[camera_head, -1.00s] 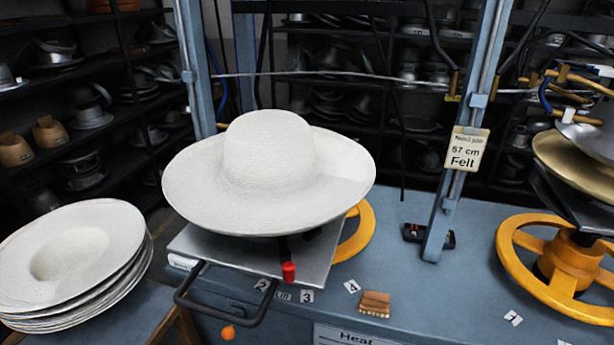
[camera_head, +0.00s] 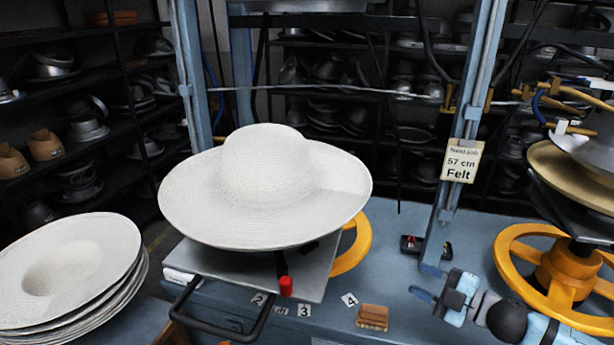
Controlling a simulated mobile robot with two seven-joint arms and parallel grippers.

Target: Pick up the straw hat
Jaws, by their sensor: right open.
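The white straw hat (camera_head: 265,190) sits crown up, with its wide brim tilted a little, over a grey metal plate (camera_head: 300,280) on the press at centre. The brim hides what is directly under it. My right gripper (camera_head: 432,290) is in at the lower right, over the blue bench, pointing left. It is open and empty, well to the right of the hat and apart from it. My left gripper is not in view.
A stack of white hats (camera_head: 70,265) lies at the lower left. A black handle (camera_head: 225,325) and a red knob (camera_head: 286,287) stick out below the hat. A brush (camera_head: 372,317), a blue post (camera_head: 455,200) and a yellow wheel (camera_head: 515,275) stand near my right gripper.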

